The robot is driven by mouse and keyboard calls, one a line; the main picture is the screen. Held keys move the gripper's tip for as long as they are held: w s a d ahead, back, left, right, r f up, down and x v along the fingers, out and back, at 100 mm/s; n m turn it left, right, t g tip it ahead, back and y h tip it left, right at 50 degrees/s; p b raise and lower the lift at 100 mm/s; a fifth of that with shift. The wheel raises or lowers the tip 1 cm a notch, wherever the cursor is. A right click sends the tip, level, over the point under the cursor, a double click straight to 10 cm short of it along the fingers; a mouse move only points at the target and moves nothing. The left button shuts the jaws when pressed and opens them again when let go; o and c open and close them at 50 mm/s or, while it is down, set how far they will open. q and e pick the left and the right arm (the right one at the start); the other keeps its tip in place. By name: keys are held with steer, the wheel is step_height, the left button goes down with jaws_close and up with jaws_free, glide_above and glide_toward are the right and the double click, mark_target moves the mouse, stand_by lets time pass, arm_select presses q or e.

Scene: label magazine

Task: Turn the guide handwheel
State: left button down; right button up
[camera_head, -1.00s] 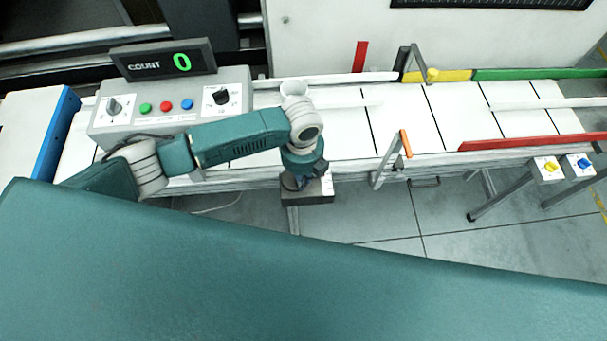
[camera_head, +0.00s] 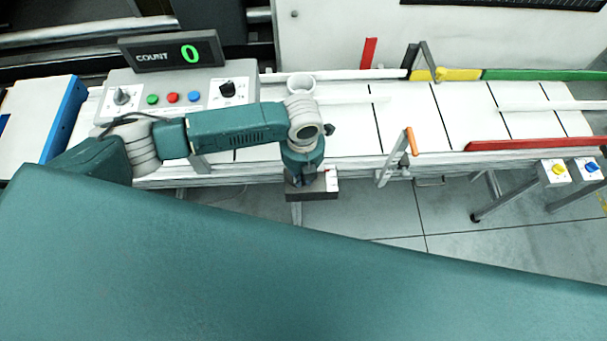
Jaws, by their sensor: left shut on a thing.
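My left arm reaches across the conveyor from the left, and its wrist points down at the front rail. My left gripper (camera_head: 302,183) is mostly hidden under the wrist. It is shut at a dark grey block (camera_head: 318,192) fixed by the front rail. The block carries a small white scale plate with a red mark (camera_head: 331,180). The guide handwheel is hidden behind my wrist and gripper, so its rim and angle cannot be made out. My right gripper is not in view.
A control box (camera_head: 185,97) with knobs, buttons and a counter display (camera_head: 172,53) reading 0 stands behind my forearm. A clamp with an orange handle (camera_head: 410,142) stands right of the wrist. A red guide rail (camera_head: 530,143) and a yellow-green rail (camera_head: 540,75) lie further right.

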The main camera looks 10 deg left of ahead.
arm_select(q)
steer(key=shift+s+a, duration=0.1)
steer(key=c, duration=1.8)
jaws_free()
steer(key=shift+o, duration=0.4)
steer(key=shift+s, duration=0.1)
steer(key=shift+r, duration=0.15)
steer(key=shift+r, duration=0.3)
step_height(320, 180, up, 11)
